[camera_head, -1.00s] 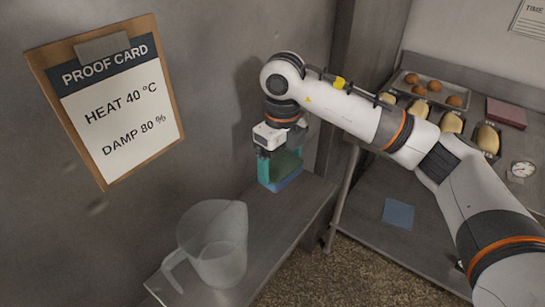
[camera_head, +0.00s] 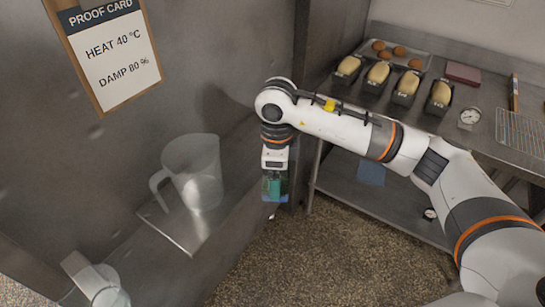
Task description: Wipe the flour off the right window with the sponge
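My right gripper (camera_head: 274,172) points down in the middle of the view, in front of the grey metal wall and shelf. It is shut on a small block, green and teal with a blue lower edge, which looks like the sponge (camera_head: 275,189). The fingers and the block partly blend together. The block hangs clear of the shelf, with the speckled floor behind it. I cannot make out the right window or any flour in this view. My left gripper is not in view.
A clear jug (camera_head: 194,175) stands on the wall shelf (camera_head: 180,230). Another clear vessel (camera_head: 105,287) is at lower left. A proof card (camera_head: 115,55) hangs on the wall. Loaves (camera_head: 405,84), a dial (camera_head: 469,117) and a wire rack (camera_head: 522,133) are on the right bench.

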